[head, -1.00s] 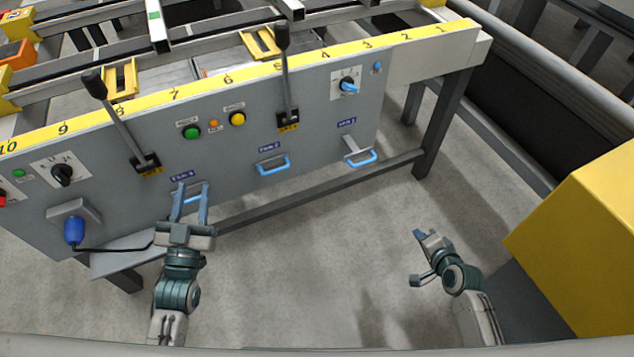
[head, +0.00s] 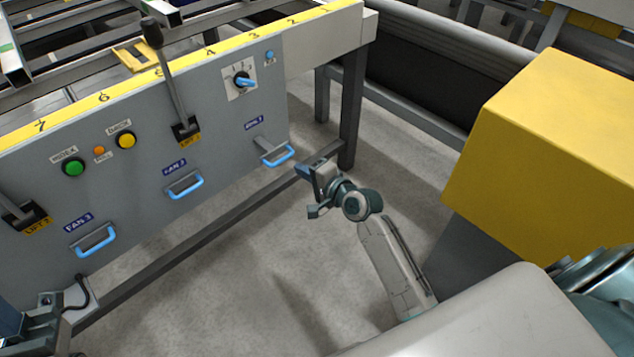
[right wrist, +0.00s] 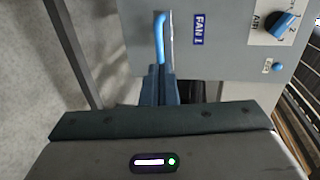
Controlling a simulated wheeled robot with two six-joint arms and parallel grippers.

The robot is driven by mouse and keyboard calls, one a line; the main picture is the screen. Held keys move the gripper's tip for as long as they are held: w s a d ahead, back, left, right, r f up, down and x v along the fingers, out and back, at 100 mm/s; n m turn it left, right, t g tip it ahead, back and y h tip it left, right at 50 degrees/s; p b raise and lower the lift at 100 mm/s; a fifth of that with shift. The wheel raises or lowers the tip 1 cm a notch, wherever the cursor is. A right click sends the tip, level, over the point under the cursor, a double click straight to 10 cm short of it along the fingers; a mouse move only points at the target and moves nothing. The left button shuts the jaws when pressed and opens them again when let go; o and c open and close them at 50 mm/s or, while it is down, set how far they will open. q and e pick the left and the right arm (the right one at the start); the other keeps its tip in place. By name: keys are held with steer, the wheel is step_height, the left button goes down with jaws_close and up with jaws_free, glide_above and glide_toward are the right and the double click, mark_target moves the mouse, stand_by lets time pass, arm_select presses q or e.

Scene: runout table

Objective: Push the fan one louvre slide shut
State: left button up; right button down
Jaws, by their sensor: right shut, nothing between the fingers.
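The fan one slide, with its blue handle (head: 278,157), juts from the grey panel below its blue label at the panel's right part. The handle also shows in the right wrist view (right wrist: 160,38), beside the FAN 1 label (right wrist: 199,28). My right gripper (head: 303,171) is shut and empty, just right of and below the handle in the head view. In the right wrist view its closed fingers (right wrist: 161,85) line up with the handle's near end; I cannot tell if they touch. My left gripper (head: 22,325) is partly cut off at the lower left; its fingers are unclear.
The fan two handle (head: 185,186) and fan three handle (head: 95,240) are farther left on the panel. A blue selector knob (head: 245,82) sits above fan one. A table leg (head: 350,118) and low rail stand behind. A yellow box (head: 545,150) is at right.

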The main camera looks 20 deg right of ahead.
steer(key=b, duration=0.1)
glide_toward(275, 150)
step_height(275, 150, down, 2)
steer(key=w+a, duration=0.1)
steer(key=w, duration=0.2)
steer(key=shift+s+f, duration=0.15)
steer(key=shift+f, duration=0.05)
steer(key=shift+w+a+r, duration=0.1)
steer(key=shift+w+a, duration=0.05)
steer(key=shift+w, duration=0.2)
steer(key=x, duration=0.2)
steer(key=r+x, duration=0.1)
steer(key=x, duration=0.4)
steer(key=shift+w+a+r, duration=0.1)
steer(key=shift+w+r, duration=0.05)
steer(key=shift+w, duration=0.2)
steer(key=shift+r, duration=0.25)
steer(key=shift+r+p, duration=0.1)
steer(key=shift+p, duration=0.3)
